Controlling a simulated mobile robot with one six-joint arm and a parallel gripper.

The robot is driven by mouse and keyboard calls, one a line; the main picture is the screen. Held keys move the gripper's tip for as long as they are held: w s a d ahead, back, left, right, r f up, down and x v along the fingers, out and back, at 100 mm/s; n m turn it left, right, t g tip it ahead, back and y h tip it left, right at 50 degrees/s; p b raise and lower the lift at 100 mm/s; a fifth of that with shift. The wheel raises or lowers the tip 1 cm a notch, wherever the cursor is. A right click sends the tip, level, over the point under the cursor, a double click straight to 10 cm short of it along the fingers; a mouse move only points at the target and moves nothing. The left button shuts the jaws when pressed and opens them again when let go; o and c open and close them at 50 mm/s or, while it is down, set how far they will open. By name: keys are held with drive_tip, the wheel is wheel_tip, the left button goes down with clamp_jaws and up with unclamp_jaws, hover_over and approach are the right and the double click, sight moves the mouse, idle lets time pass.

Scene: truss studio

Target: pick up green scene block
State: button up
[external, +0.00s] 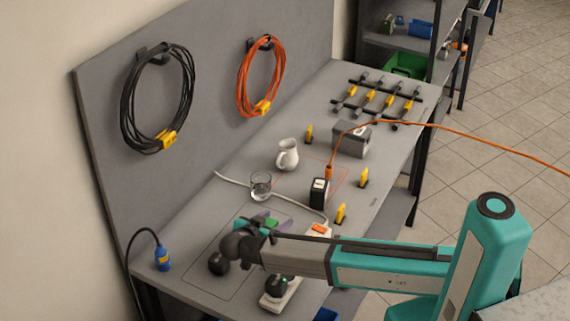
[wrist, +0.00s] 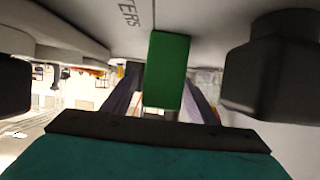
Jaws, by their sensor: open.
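The green scene block (wrist: 167,70) stands out in the middle of the wrist view, between the two dark purple fingers of my gripper (wrist: 162,92). In the external view a small part of the green block (external: 271,223) shows by the fingertips of my gripper (external: 272,220), low over the grey workbench (external: 225,205). The fingers are spread on either side of the block. I cannot tell whether either finger touches it. My own wrist hides part of the area below it.
A glass (external: 261,186), a white jug (external: 287,154) and a black box (external: 319,193) stand behind. A blue connector (external: 163,259) is at the left.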

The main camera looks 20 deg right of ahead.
drive_tip(key=c, duration=1.2)
drive_tip(key=shift+r, duration=0.1)
drive_tip(key=shift+r+b, duration=1.7)
drive_tip(key=shift+r, duration=3.2)
